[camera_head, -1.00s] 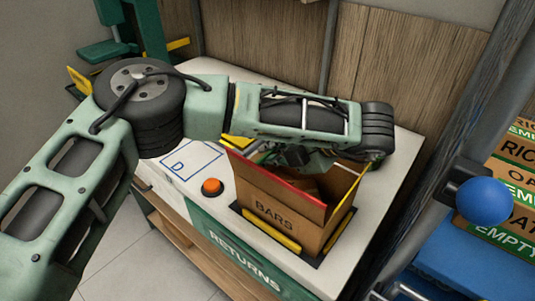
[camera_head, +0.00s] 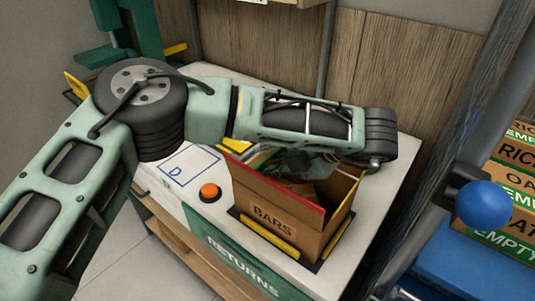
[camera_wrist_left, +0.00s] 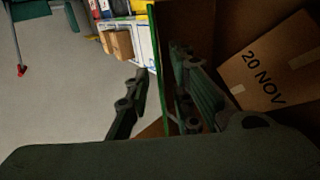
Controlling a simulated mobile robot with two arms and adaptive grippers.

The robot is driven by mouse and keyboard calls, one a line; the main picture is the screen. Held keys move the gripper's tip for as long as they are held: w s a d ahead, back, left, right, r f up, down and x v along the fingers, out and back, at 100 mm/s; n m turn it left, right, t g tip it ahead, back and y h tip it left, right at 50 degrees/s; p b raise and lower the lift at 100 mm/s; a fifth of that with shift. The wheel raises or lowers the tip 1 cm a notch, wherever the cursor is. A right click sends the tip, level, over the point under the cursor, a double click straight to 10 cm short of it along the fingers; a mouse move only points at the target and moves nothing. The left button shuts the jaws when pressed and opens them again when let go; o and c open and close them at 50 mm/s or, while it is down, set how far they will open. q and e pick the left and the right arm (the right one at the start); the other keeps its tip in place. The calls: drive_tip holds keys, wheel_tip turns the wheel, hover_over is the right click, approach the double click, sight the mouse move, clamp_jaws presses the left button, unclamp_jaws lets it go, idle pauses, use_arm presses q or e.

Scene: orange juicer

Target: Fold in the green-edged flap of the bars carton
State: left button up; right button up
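The open bars carton (camera_head: 272,213) stands on the white counter, with a red-edged flap at its front and a yellow-edged flap at its right. My left gripper (camera_head: 300,163) hangs over its far-left part, partly hidden by my own arm. In the left wrist view, the green-edged flap (camera_wrist_left: 158,45) stands up, seen nearly edge-on. The fingers of my left gripper (camera_wrist_left: 160,100) are apart, one on each side of this flap; I cannot tell if they touch it. The flap is hidden in the head view. My right gripper is not in view.
Inside the carton lies a brown box marked 20 NOV (camera_wrist_left: 262,75). Yellow-and-black guides (camera_head: 268,233) edge the carton's base. An orange button (camera_head: 209,192) sits left of it. A blue ball (camera_head: 484,202) on a mount is at the right. The counter's front-right strip is clear.

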sight(273, 154)
use_arm(q)
drive_tip(key=v, duration=0.6)
drive_tip(key=shift+s+d+r, duration=0.2)
drive_tip(key=shift+d+r, duration=0.05)
